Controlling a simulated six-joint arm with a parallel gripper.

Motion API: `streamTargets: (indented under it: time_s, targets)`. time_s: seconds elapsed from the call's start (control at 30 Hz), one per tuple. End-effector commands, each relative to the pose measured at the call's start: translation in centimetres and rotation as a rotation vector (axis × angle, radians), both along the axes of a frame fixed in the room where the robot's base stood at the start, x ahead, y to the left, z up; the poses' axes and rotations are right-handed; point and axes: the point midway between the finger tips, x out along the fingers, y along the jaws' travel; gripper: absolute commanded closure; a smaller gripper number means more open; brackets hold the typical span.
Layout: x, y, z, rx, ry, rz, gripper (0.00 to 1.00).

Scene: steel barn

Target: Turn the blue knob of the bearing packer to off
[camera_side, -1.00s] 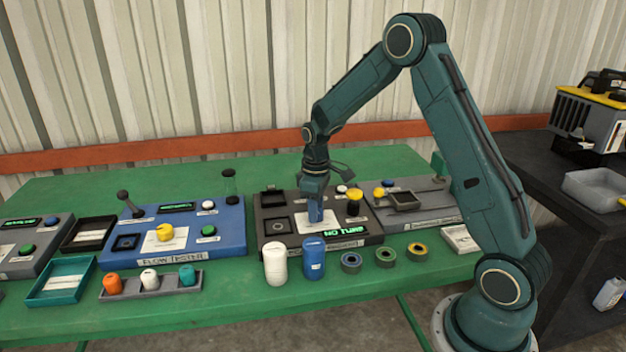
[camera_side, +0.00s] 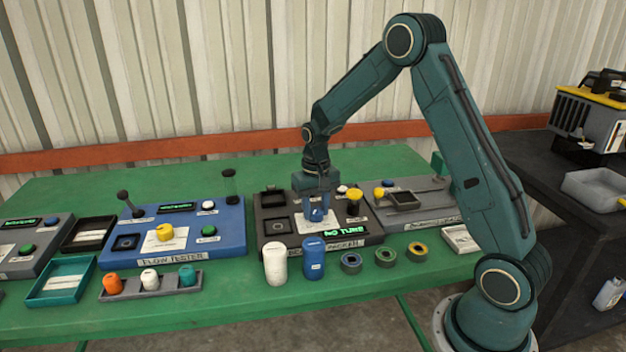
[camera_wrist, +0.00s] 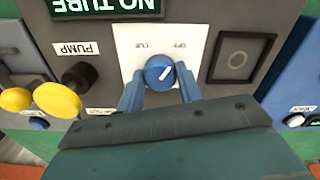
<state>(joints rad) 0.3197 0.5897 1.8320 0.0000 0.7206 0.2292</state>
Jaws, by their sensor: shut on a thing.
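The bearing packer (camera_side: 275,243) is a dark grey box on the green bench, with a lit green display that reads NO TUBE. Its blue knob (camera_wrist: 158,72) sits on a white plate (camera_wrist: 127,42) in the wrist view. The knob's white line slants up and right, toward the printed OFF; CUP is printed at upper left. My gripper (camera_wrist: 160,80) is shut on the knob, one blue finger on each side. In the side view my gripper (camera_side: 316,208) points down at the plate, and its fingers largely hide the knob.
A square recess (camera_wrist: 240,57) is to the right. White (camera_side: 275,263) and blue (camera_side: 313,258) cylinders and several rings stand in front of the packer.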

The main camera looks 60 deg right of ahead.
Motion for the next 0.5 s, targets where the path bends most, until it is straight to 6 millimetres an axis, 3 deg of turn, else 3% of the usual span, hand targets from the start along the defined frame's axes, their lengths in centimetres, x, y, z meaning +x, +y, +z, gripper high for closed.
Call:
streamTargets:
  time_s: [0.5]
  targets:
    - [0.08, -0.04, 0.15, -0.001, -0.004, -0.058, 0.87]
